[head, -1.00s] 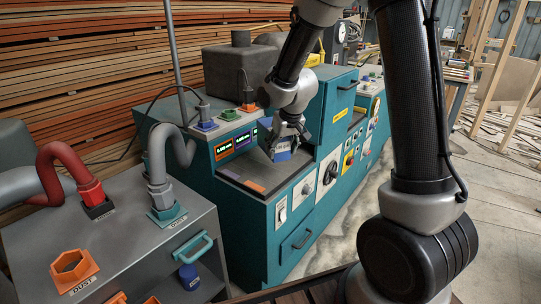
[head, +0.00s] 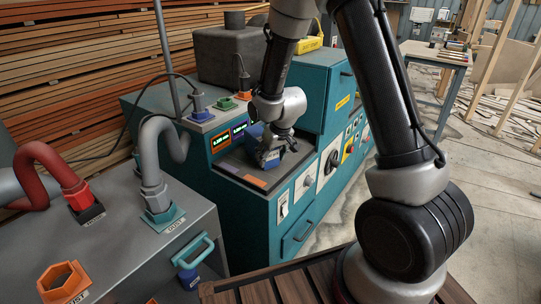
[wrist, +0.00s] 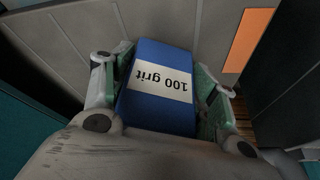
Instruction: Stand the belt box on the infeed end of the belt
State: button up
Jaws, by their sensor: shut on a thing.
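The belt box (head: 268,158) is blue with a white label. In the wrist view the box (wrist: 160,62) reads "100 grit", upside down in the picture. My gripper (wrist: 160,95) is shut on it, one finger on each side. In the head view my gripper (head: 277,142) holds it over the near end of the dark belt (head: 235,161) on the teal machine. I cannot tell whether the box's underside touches the belt. In the wrist view the orange patch (wrist: 248,40) is apart from the box.
The teal machine's tall housing (head: 318,95) stands just right of my gripper. Behind are a control ledge with coloured sockets (head: 197,112) and a dark grey box (head: 233,55). A grey cabinet (head: 130,235) with dust hoses stands at left.

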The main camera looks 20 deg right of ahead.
jog(key=o, duration=1.3)
jog(key=shift+f, duration=0.1)
jog(key=s+d+r+m, duration=0.1)
jog(key=s+d+r, duration=0.3)
jog(key=s+r, duration=0.55)
jog(key=s+d+r, duration=0.4)
jog(key=s+r, duration=0.2)
jog(key=r, duration=0.7)
jog(key=s+d+r+m, duration=0.1)
jog(key=s+d+r, duration=0.1)
jog(key=s, duration=0.5)
jog(key=s+d+r+h, duration=0.1)
jog(key=s+d+r, duration=0.1)
jog(key=s, duration=0.6)
jog(key=shift+s+d+r+m, duration=0.15)
jog(key=shift+s+r+m, duration=0.1)
jog(key=shift+m, duration=0.15)
